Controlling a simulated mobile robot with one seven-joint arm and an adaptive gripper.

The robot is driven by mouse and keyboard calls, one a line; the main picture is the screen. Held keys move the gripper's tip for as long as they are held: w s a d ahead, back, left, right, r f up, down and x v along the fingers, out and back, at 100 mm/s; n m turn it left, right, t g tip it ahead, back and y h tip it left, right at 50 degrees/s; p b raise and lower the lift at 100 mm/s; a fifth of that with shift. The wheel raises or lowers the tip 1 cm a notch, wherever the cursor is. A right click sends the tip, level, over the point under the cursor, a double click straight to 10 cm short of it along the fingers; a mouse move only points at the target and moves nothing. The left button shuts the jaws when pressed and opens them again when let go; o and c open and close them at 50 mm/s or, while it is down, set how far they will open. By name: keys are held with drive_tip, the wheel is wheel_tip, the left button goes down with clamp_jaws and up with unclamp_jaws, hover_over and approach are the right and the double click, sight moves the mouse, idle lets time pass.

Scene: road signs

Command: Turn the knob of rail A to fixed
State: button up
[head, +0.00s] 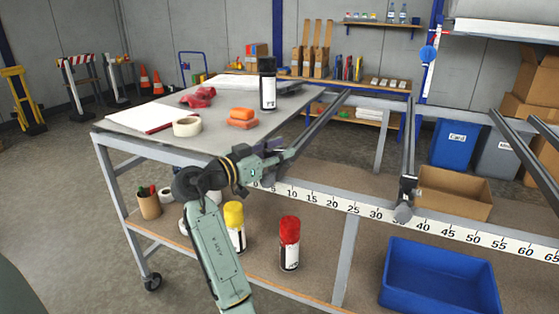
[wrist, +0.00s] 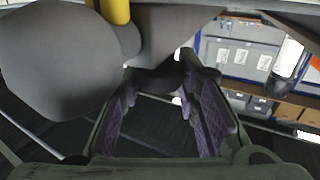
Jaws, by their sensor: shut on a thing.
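My gripper (head: 268,150) is at the front end of the leftmost rail (head: 318,122), above the ruler near the 5 mark. This rail appears to be rail A; no letter is readable. In the wrist view my gripper (wrist: 160,80) has its purple-padded fingers closed around a dark grey part (wrist: 165,72), which seems to be the rail's knob. The arm and fingers hide most of the knob in the head view, so its setting cannot be read. A large grey rounded shape (wrist: 55,60) fills the left of the wrist view, with a yellow piece (wrist: 117,10) beside it.
A second rail (head: 410,135) has a grey knob (head: 403,213) near the 35 mark. Below stand yellow (head: 234,225) and red (head: 289,243) cans and a blue crate (head: 440,280).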

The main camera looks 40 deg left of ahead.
drive_tip(key=shift+f+m+g+h+b, duration=0.1)
drive_tip(key=shift+m+g+h+b, duration=0.85)
drive_tip(key=shift+m+h, duration=1.35)
drive_tip(key=shift+n+g+h, duration=0.3)
drive_tip(key=shift+g+h, duration=0.05)
drive_tip(key=shift+h, duration=0.35)
drive_tip(key=o, duration=1.1)
drive_tip(key=shift+o, duration=0.2)
drive_tip(key=v, duration=1.2)
drive_tip(key=shift+s, duration=0.1)
